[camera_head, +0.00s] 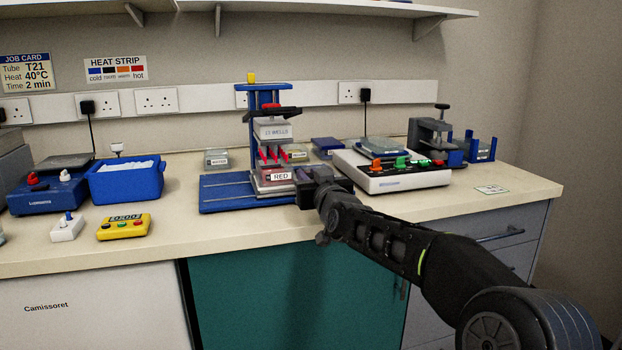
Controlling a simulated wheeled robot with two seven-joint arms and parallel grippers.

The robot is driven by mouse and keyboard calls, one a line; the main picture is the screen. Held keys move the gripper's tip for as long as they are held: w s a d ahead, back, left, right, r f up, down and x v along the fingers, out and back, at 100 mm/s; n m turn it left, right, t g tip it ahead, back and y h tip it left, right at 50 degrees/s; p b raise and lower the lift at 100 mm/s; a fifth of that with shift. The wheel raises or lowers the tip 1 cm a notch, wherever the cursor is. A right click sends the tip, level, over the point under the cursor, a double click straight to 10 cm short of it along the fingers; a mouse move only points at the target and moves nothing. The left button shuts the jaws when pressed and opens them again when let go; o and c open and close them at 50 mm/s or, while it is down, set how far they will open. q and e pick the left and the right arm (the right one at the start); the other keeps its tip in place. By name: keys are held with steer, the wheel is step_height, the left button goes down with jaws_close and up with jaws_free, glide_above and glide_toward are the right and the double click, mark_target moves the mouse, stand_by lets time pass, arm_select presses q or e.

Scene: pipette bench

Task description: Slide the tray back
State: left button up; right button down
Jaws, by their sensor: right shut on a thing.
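The tray, labelled RED (280,176), sits on the blue base (225,193) of a pipetting stand. It is below a white block marked 12 WELLS (273,130), from which several red tips hang just above it. My right gripper (299,187) is shut on the right side of the tray, at its front corner. The gripper and wrist hide that corner and the right part of the base. My left gripper is not in view.
Left are a blue tub (124,183) and a yellow timer (124,227). The counter (200,225) in front of the base is clear.

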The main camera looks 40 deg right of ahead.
steer(key=shift+s+d, duration=0.1)
steer(key=shift+d, duration=0.15)
steer(key=c, duration=1.5)
jaws_free()
steer(key=shift+d, duration=0.15)
steer(key=shift+o, duration=1.1)
steer(key=shift+s, duration=0.1)
steer(key=v, duration=0.7)
steer(key=shift+s+a, duration=0.25)
steer(key=shift+s, duration=0.1)
